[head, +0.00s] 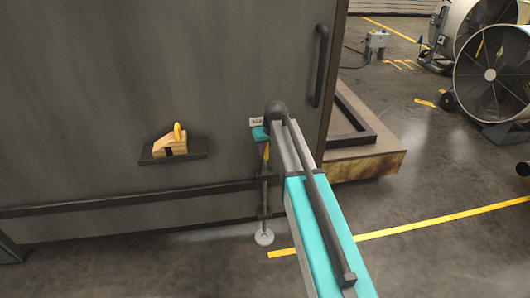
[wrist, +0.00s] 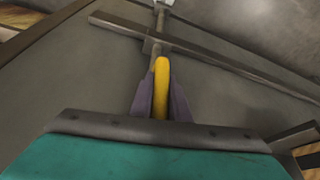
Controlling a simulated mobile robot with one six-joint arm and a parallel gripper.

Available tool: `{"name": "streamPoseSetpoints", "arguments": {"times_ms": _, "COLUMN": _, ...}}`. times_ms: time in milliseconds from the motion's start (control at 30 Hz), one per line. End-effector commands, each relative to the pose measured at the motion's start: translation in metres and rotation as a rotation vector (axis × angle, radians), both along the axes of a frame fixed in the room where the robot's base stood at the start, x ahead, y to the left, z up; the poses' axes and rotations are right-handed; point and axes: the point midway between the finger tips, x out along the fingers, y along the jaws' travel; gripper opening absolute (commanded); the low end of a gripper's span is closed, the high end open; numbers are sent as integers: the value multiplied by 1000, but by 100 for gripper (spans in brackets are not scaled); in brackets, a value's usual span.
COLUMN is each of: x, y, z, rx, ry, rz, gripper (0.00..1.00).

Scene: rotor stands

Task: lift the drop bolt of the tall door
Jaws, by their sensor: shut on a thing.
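The tall door (head: 120,70) is a dark grey panel that fills the left of the head view. Its drop bolt (head: 264,195) is a thin upright rod near the door's lower right edge, and it also shows in the wrist view (wrist: 157,45). The bolt's yellow handle (wrist: 161,75) stands between the two purple fingers of my gripper (wrist: 161,98), which is shut on it. In the head view my arm partly hides the gripper and handle. A pale round foot or floor plate (head: 264,238) is at the rod's lower end; I cannot tell whether they are apart.
A dark bar (head: 120,203) crosses the door low down. A small shelf (head: 174,152) holds a wooden block with a yellow part. A dark upright pull handle (head: 320,65) is near the door's edge. A low wooden platform (head: 375,160) stands right; open floor lies beyond the yellow line.

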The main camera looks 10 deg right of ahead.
Motion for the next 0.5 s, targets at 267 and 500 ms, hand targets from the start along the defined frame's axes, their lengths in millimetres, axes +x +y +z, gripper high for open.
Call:
{"name": "streamPoseSetpoints", "arguments": {"times_ms": 267, "x": 1, "y": 0, "z": 3, "rx": 0, "ry": -2, "rz": 0, "gripper": 0}}
{"name": "streamPoseSetpoints", "arguments": {"times_ms": 500, "x": 1, "y": 1, "z": 2, "rx": 0, "ry": -2, "rz": 0, "gripper": 34}}
